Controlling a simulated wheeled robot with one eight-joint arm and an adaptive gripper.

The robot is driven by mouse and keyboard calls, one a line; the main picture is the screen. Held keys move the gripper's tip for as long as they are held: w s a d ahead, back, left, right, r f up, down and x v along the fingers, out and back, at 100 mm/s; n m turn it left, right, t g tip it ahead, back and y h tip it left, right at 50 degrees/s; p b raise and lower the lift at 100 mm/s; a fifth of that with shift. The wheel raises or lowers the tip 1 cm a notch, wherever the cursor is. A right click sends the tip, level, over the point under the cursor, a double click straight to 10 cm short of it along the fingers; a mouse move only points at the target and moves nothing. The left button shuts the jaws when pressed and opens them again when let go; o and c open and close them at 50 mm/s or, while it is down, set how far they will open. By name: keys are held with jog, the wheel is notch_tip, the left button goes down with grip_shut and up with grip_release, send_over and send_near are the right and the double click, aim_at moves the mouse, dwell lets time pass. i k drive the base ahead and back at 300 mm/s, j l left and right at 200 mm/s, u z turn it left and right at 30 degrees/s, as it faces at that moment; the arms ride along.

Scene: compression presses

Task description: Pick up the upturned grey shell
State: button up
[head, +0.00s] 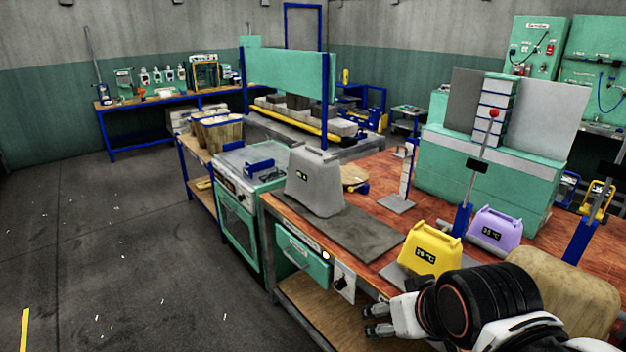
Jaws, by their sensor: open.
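My gripper (370,320) is at the lower right, in front of the bench's near edge and apart from the shell. Its fingers point left and are open, with nothing seen between them. My dark wrist hides part of the bench near the yellow shell.
A yellow shell (430,250) and a lilac shell (494,231) stand on the bench (385,172) right of the grey one. The dark slab (352,232) is bare beside it. A green oven (236,219) adjoins on the left. Floor at left is clear.

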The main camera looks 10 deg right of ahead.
aim_at(314, 179)
jog(key=i+j+z, duration=0.1)
jog(key=i+j, duration=0.2)
jog(key=i, duration=0.25)
jog(key=i+j+z, duration=0.1)
jog(key=i+j, duration=0.25)
jog(key=i, duration=0.25)
